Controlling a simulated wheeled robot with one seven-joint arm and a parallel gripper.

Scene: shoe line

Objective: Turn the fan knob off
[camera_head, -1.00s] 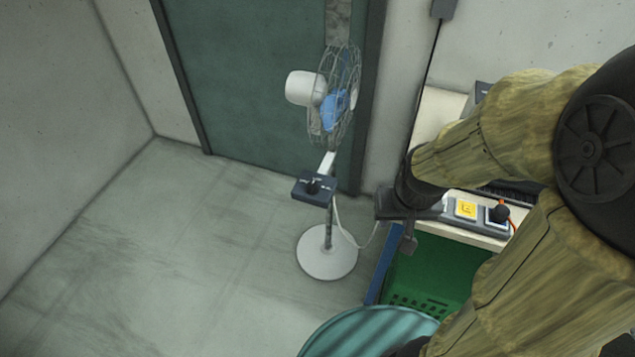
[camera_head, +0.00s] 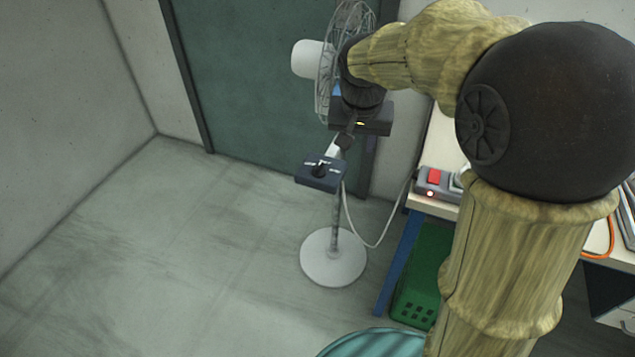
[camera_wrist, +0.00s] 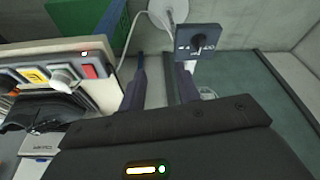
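The fan (camera_head: 308,58) stands on a round white base (camera_head: 333,262) in front of a dark green door. A dark control box sits on its pole, with a black fan knob (camera_head: 320,170) and white markings on its face. The knob also shows in the wrist view (camera_wrist: 199,41), at the upper right. My gripper (camera_head: 346,142) is close to the box, above it and to its right in the head view, and hides part of the fan. In the wrist view its two dark fingers (camera_wrist: 160,80) are apart with nothing between them. The knob lies beyond the right finger, untouched as far as I see.
A workbench (camera_head: 437,143) on the right carries a switch strip (camera_head: 434,180) with a red button. A green crate (camera_head: 420,285) stands below it. A white cable runs from the fan toward the bench. The floor left of the fan is clear.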

